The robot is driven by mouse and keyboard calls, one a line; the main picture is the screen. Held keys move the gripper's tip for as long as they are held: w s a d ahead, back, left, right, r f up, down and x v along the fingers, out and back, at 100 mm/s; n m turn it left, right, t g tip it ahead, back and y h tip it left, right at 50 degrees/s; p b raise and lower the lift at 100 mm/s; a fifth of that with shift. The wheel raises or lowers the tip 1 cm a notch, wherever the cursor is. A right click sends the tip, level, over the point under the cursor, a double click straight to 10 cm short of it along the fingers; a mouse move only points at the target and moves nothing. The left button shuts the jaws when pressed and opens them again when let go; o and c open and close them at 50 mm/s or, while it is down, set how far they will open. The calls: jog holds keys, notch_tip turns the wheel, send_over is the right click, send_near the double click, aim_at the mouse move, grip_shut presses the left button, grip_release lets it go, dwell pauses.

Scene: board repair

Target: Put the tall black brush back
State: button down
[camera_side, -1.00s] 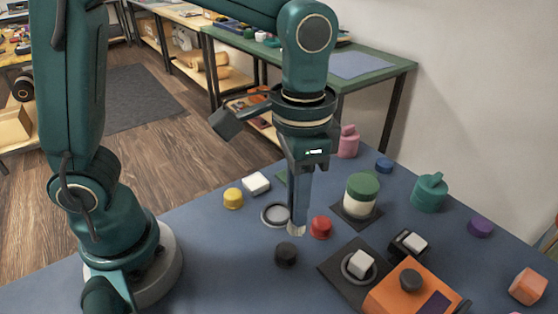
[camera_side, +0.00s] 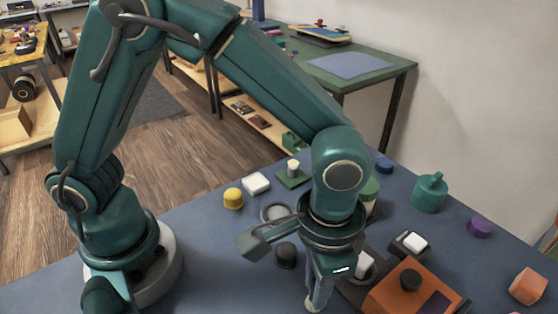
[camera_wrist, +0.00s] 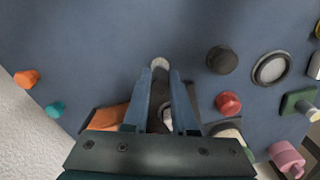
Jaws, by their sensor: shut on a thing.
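My gripper (camera_side: 318,288) points down over the front of the blue table in the side view, left of the orange box. It is shut on a slim, upright thing that I take to be the black brush. Its pale round tip (camera_wrist: 160,63) shows just beyond the fingers in the wrist view, and below the jaws in the side view (camera_side: 315,305). The fingers hide most of its shaft. I cannot tell whether the tip touches the table. No holder is clearly recognisable as the brush's place.
A black knob (camera_side: 286,254), a grey ring (camera_wrist: 270,68) and a red knob (camera_wrist: 228,103) lie near. A green plate with a post (camera_side: 293,175) stands behind.

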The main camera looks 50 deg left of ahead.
jog(key=c, duration=0.7)
grip_release()
jog(key=shift+f, duration=0.1)
notch_tip(320, 180, up, 12)
jog(key=shift+s+a+r+n+t, duration=0.1)
jog(key=shift+s+a+n+t, duration=0.75)
jog(key=shift+a, duration=2.05)
jog(key=shift+s+a+r+n+t, duration=0.1)
jog(key=shift+s+a+n+t, duration=0.7)
jog(key=shift+a, duration=2.15)
jog(key=shift+s+a+r+n+t, duration=0.1)
jog(key=shift+s+a+n+t, duration=0.75)
jog(key=shift+a, duration=2.05)
jog(key=shift+w+t, duration=0.3)
jog(key=shift+w, duration=0.15)
